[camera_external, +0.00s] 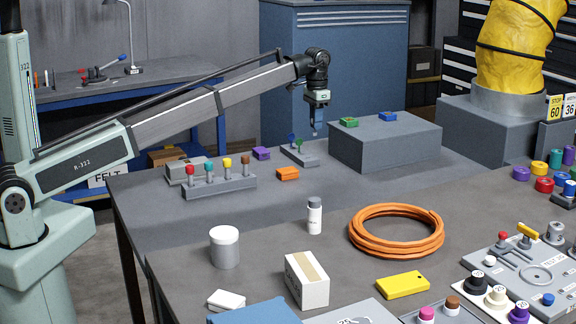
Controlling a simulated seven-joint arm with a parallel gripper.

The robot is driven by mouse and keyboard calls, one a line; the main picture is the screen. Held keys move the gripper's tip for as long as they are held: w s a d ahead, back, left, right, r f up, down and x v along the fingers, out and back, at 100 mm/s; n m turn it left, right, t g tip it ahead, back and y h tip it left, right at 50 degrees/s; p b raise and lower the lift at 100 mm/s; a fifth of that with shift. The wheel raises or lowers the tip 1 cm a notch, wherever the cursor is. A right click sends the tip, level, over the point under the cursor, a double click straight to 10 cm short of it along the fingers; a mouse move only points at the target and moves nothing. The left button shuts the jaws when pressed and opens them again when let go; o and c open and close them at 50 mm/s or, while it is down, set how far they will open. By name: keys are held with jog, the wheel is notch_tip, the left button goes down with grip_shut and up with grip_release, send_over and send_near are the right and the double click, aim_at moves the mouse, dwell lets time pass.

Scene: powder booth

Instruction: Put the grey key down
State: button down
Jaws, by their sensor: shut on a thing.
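My gripper (315,123) hangs pointing down above the back part of the grey table (380,181). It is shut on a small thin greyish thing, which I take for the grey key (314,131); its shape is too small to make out. The key is in the air, above and slightly right of a low grey stand (306,158) that holds an upright blue key (291,138) and a green key (299,147). I cannot tell whether the stand has an empty slot.
A big grey block (385,148) with a green piece (348,122) and a blue piece (387,116) on top stands right of my gripper. A rack of coloured knobs (220,187), a purple block (261,153) and an orange block (287,173) are left. An orange hose coil (397,254) lies in front.

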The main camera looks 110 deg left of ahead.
jog(key=w+d+r+m, duration=0.2)
jog(key=w+d, duration=1.1)
jog(key=w+d+r+m, duration=0.1)
jog(key=w+d, duration=0.2)
jog(key=d, duration=0.7)
jog(key=w+d+r+m, duration=0.1)
jog(key=w+d+m, duration=0.15)
jog(key=d, duration=0.85)
jog(key=w+d+r+m, duration=0.1)
jog(key=w+d, duration=0.2)
jog(key=d, duration=0.7)
jog(key=s+d, duration=0.2)
jog(key=d, duration=0.5)
jog(key=s+d, duration=0.3)
jog(key=d, duration=0.4)
jog(key=s+d+n, duration=0.2)
jog(key=s+n, duration=0.1)
jog(key=s, duration=0.3)
jog(key=shift+s+f+n, duration=0.1)
jog(key=shift+f+n, duration=0.55)
jog(key=shift+f, duration=1.1)
jog(key=shift+s+f+n, duration=0.15)
jog(key=shift+f+n, duration=0.5)
jog(key=shift+f, duration=1.15)
jog(key=shift+s+f+n, duration=0.1)
jog(key=shift+f+n, duration=0.55)
jog(key=shift+f, duration=1.1)
